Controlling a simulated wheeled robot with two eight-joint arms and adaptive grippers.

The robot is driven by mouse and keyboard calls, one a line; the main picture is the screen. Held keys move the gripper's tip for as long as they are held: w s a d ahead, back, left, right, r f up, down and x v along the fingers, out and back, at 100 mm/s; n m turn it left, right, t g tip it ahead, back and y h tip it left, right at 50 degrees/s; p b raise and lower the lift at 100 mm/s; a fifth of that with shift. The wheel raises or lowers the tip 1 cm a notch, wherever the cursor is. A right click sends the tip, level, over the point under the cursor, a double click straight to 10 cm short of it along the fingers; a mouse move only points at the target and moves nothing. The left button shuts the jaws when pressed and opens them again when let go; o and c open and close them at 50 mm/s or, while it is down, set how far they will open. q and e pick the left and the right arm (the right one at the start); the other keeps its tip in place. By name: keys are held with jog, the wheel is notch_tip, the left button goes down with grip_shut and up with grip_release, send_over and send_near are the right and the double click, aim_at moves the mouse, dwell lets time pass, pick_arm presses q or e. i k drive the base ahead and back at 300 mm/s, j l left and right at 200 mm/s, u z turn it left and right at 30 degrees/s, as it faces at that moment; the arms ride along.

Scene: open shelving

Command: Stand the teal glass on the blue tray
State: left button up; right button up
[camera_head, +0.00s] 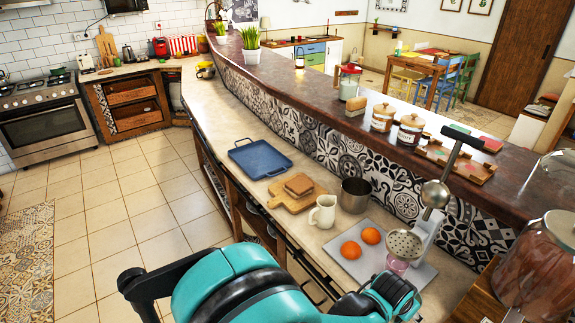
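The blue tray (261,158) lies flat and empty on the lower counter, behind the wooden board. I cannot make out a teal glass anywhere in the head view; my own teal arm covers part of the near counter. A small pinkish glass (397,266) stands under the juicer's strainer, partly hidden by my arm.
The counter left of the tray is clear.

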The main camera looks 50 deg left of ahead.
aim_at(265, 164)
jog(key=j+u, duration=0.15)
jog(key=j, duration=2.05)
jog(key=i+j, duration=0.1)
jog(key=j, duration=0.4)
jog(key=i+j, duration=0.1)
jog(key=j, duration=0.4)
jog(key=i+j+u, duration=0.1)
jog(key=j, duration=0.4)
jog(key=i+l, duration=0.15)
jog(key=i, duration=0.1)
